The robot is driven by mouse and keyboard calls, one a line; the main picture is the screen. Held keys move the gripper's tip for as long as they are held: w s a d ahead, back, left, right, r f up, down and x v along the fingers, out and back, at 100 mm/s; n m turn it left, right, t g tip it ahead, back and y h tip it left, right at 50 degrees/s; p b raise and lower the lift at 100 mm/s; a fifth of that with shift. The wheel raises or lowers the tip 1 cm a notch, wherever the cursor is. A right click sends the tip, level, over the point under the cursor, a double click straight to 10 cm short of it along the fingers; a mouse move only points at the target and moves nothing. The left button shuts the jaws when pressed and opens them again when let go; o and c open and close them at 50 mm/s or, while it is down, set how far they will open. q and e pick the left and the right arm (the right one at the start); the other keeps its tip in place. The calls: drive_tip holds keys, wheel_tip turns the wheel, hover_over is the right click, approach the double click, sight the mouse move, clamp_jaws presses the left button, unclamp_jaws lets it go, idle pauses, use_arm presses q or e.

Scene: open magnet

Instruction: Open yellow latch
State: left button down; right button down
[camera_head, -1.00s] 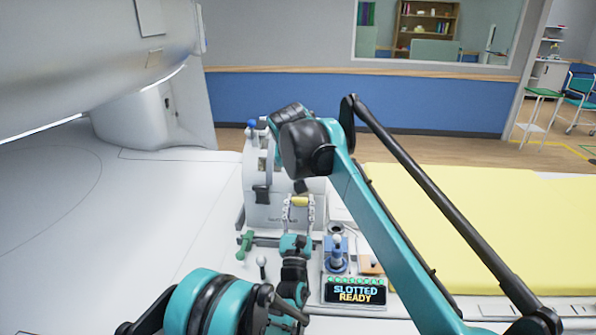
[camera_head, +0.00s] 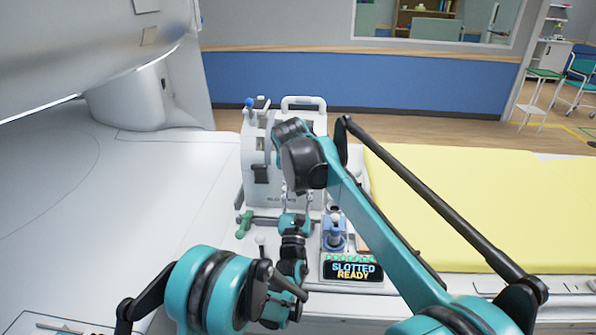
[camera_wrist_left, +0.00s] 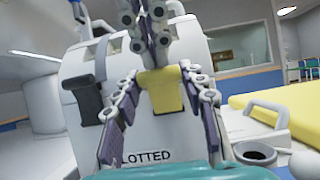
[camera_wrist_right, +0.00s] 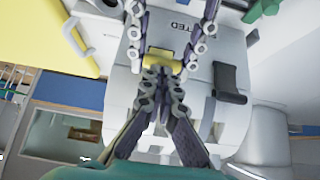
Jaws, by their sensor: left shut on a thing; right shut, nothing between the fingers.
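The yellow latch (camera_wrist_left: 160,90) is on the front of a white box (camera_wrist_left: 230,110), above the lettering. My left gripper (camera_wrist_left: 160,108) has one finger on each side of the latch and is shut on it. In the right wrist view the latch (camera_wrist_right: 160,58) lies between the left fingers. My right gripper (camera_wrist_right: 158,75) is shut and empty, its tips close to the latch; I cannot tell if they touch it. In the head view my right arm (camera_head: 303,163) hides the latch, and the left fingers (camera_head: 299,190) show just below that arm.
A display (camera_head: 352,270) reads "SLOTTED READY". Behind it stands a blue device (camera_head: 334,235). A green-handled bar (camera_head: 243,224) lies left of my left gripper. The box's black side catch (camera_wrist_left: 85,97) is left of the latch. A yellow pad (camera_head: 470,210) fills the right.

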use_arm(q)
drive_tip(key=c, duration=0.9)
unclamp_jaws()
use_arm(e)
drive_tip(key=shift+s+f, duration=0.15)
drive_tip(key=shift+f, duration=0.2)
